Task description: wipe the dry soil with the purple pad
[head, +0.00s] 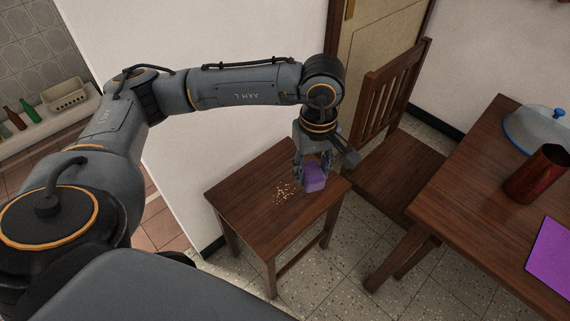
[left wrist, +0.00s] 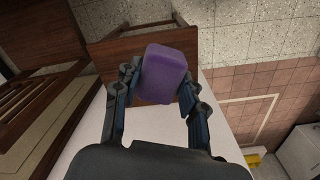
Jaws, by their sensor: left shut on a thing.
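The purple pad (head: 314,178) is a small block held between the fingers of my left gripper (head: 313,165), at the right part of the small wooden table (head: 240,196). In the left wrist view the pad (left wrist: 165,74) sits between the two fingers of the left gripper (left wrist: 160,88), which is shut on it. I cannot tell whether the pad touches the tabletop. The dry soil (head: 284,191) is a patch of light crumbs on the table, just left of the pad. The soil is hidden in the left wrist view. My right gripper is out of view.
A wooden chair (head: 385,165) stands close to the right of the small table. A larger table (head: 470,205) at the right bears a red-brown tumbler (head: 537,174), a clear domed cover (head: 537,130) and a purple sheet (head: 552,257). A white wall (head: 190,110) stands behind the small table.

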